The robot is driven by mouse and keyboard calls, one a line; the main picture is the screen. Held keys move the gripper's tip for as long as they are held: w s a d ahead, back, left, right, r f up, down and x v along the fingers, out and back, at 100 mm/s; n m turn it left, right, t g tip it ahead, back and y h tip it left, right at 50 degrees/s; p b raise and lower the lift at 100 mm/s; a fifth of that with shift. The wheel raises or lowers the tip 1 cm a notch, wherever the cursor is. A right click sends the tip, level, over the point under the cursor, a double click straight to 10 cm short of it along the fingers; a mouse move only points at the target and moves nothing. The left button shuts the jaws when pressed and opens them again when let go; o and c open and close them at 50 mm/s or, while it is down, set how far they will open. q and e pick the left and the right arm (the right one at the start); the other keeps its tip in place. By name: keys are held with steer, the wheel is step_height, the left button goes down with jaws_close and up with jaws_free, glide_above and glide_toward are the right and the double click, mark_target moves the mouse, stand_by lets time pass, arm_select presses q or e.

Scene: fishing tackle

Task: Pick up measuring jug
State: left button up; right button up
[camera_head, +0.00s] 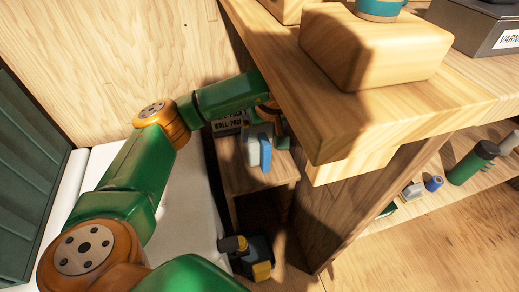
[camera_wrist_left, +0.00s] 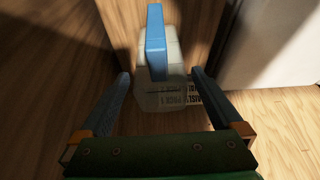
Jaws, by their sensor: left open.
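The measuring jug has a pale translucent body and a blue handle. In the head view the jug (camera_head: 253,151) stands on a low wooden shelf (camera_head: 262,178), partly hidden by my left arm and the table corner. In the left wrist view the jug (camera_wrist_left: 158,98) is straight ahead, with its blue handle (camera_wrist_left: 155,40) towards the camera. My left gripper (camera_wrist_left: 160,74) is open, with one finger on each side of the jug and a gap at both sides. It is mostly hidden in the head view. My right gripper is not in view.
A thick wooden table corner (camera_head: 345,125) overhangs the shelf close to my left arm, with a wooden block (camera_head: 375,50) on it. A box with printed lettering (camera_head: 228,124) stands behind the jug. A dark and yellow item (camera_head: 250,262) lies below. A green flask (camera_head: 472,162) is at right.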

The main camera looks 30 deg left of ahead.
arm_select(q)
steer(key=w+a+f, duration=0.1)
steer(key=a+f+b, duration=0.1)
steer(key=f, duration=0.1)
steer(key=w+a+f+b, duration=0.1)
steer(key=shift+w+a+f, duration=0.15)
steer(key=shift+w+f, duration=0.1)
steer(key=shift+w, duration=0.05)
jaws_close()
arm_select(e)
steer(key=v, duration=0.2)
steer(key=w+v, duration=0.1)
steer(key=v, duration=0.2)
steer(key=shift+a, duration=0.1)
